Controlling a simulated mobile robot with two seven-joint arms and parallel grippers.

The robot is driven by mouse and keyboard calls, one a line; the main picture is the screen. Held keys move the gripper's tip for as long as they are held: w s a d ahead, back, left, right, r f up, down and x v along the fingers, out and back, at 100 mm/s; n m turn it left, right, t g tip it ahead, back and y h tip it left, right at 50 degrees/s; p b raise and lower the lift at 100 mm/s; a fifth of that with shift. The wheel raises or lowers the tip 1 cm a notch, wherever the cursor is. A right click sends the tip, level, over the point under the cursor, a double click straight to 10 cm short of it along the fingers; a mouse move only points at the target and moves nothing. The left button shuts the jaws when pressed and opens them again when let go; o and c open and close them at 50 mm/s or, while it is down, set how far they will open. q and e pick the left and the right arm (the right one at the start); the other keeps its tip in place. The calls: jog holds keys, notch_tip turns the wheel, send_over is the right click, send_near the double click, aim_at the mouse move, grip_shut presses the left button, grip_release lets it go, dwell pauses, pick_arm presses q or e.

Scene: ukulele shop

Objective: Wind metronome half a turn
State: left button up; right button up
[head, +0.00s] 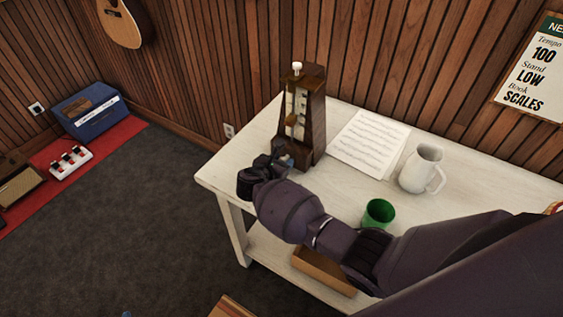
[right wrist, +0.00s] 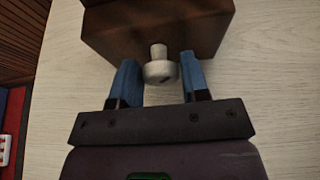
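The metronome (head: 317,128) is a dark wooden tapered case with a pale scale on its front, standing upright on the white table (head: 248,128). Its round grey winding knob (right wrist: 160,71) sticks out of the case (right wrist: 160,28) in the right wrist view. My right gripper (head: 281,158) is low beside the metronome. In the right wrist view, its blue fingers stand on either side of the knob, with narrow gaps that look clear. In the head view the knob is hidden. Only a small blue tip, perhaps my left gripper (head: 127,314), shows at the bottom edge.
Sheet music (head: 368,142) lies right of the metronome. A white pitcher (head: 420,170) and a green cup (head: 379,213) stand further right, the cup close to my right arm. A wooden box (head: 323,271) is on the lower shelf. The table's left end is bare.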

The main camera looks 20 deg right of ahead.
jog(key=c, duration=0.5)
jog(key=shift+s+m+t+y+p, duration=0.1)
jog(key=shift+m+t+y+p, duration=0.4)
jog(key=shift+m, duration=0.6)
jog(key=shift+d+f+m+t+y+b, duration=0.1)
jog(key=shift+m+t+y+b, duration=0.35)
jog(key=shift+m+t, duration=0.55)
jog(key=shift+m, duration=0.3)
jog(key=o, duration=0.9)
